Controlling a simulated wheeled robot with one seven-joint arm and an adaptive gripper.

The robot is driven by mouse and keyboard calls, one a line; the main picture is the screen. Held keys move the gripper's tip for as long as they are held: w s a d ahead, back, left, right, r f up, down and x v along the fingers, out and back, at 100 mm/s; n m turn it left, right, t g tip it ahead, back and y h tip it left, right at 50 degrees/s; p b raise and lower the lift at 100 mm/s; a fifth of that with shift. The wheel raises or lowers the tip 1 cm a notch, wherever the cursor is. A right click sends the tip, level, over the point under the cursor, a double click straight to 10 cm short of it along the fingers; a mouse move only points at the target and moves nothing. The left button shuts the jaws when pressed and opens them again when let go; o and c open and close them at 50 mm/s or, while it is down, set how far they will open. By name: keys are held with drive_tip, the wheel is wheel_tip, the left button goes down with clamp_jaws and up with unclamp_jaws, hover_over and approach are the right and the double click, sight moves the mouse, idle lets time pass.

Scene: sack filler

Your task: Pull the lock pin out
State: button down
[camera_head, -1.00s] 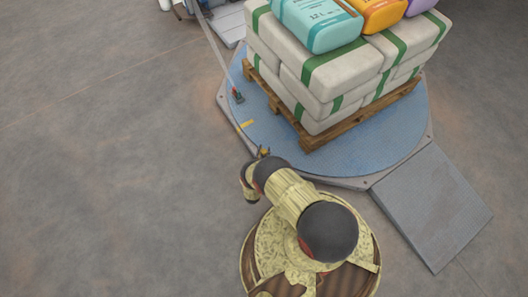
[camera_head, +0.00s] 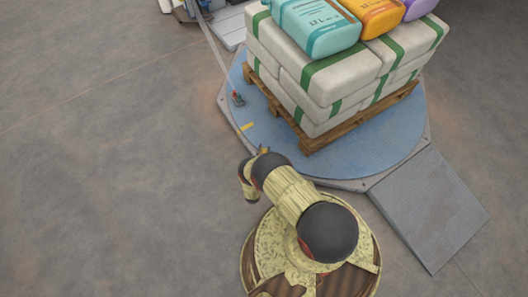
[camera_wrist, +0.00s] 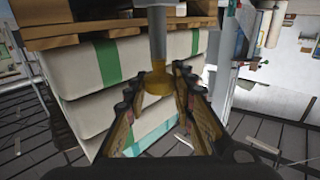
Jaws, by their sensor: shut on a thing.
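The lock pin shows in the wrist view as a grey shaft (camera_wrist: 158,35) with a yellow knob (camera_wrist: 156,83) at its end. My gripper (camera_wrist: 155,92) has its fingers on both sides of the knob and is shut on it. The shaft runs out of the top of the frame, so whether its far end still sits in a hole is hidden. In the head view my gripper (camera_head: 262,151) is small, at the near left edge of the blue round turntable (camera_head: 235,120); the pin cannot be made out clearly there.
A wooden pallet (camera_head: 345,132) with stacked white and green sacks (camera_head: 310,65) stands on the turntable, topped by teal (camera_head: 318,28) and orange (camera_head: 378,18) packs. A grey ramp (camera_head: 430,210) is at right. Floor at left is clear.

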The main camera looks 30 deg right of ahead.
drive_tip(key=shift+r, duration=0.2)
drive_tip(key=c, duration=1.5)
unclamp_jaws()
drive_tip(key=shift+a, duration=0.1)
drive_tip(key=v, duration=1.2)
drive_tip(key=shift+f, duration=0.15)
